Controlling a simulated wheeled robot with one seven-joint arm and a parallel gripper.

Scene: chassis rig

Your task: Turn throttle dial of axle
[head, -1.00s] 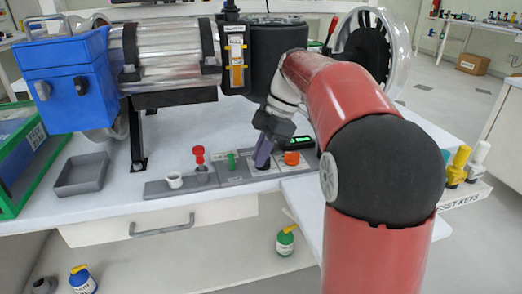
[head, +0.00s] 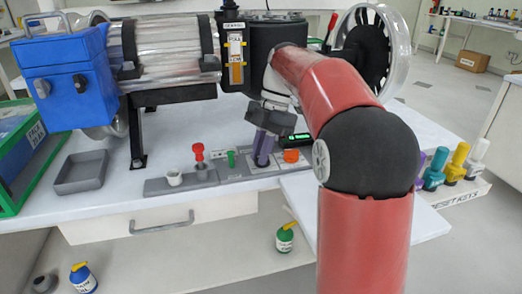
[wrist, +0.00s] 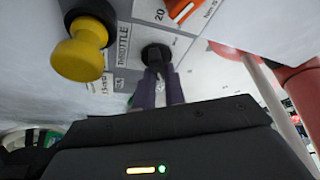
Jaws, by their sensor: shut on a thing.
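The throttle dial (wrist: 157,54) is a small black knob on the grey panel, beside the printed THROTTLE label (wrist: 122,46) in the wrist view. My gripper (wrist: 157,82) has purple fingers, which are shut on the dial. In the head view my gripper (head: 263,152) points down at the panel and hides the dial. The axle assembly, with its clear cylinder (head: 165,52), stands behind the panel.
An orange dial (head: 291,156) is just right of my fingers. A yellow knob (wrist: 78,50) is close by in the wrist view. A grey tray (head: 82,186) sits farther left.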

